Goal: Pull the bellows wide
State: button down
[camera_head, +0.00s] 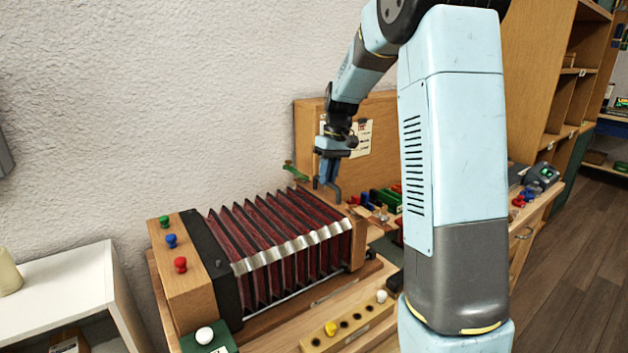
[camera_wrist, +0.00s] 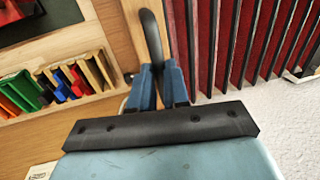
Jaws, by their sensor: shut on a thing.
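The bellows (camera_head: 285,245) have dark red pleats with black folds and pale metal corners. They lie stretched between a wooden end block (camera_head: 190,285) on the left and a wooden end board (camera_head: 358,247) on the right, with the folds standing apart. In the wrist view, the pleats (camera_wrist: 262,30) fill the upper right. My gripper (camera_head: 328,178) is above the right end board, its blue fingers pointing down. In the wrist view, my gripper (camera_wrist: 158,78) is shut on a black curved handle (camera_wrist: 150,35) at this end. The fingers hide part of the handle.
Red, blue and green pegs stand on the left block. A wooden rail (camera_head: 345,328) with a yellow and a white peg lies in front. A rack of coloured pieces (camera_wrist: 75,80) is beside the handle. A textured wall rises behind; a white shelf (camera_head: 65,290) stands left.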

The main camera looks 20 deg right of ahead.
jog(key=shift+w+d, duration=0.1)
jog(key=shift+d, duration=0.45)
jog(key=shift+f, duration=0.1)
jog(key=c, duration=1.1)
grip_release()
notch_tip(320, 180, up, 14)
jog(key=d, duration=0.2)
jog(key=shift+w+d+f, duration=0.2)
jog(key=shift+w, duration=0.2)
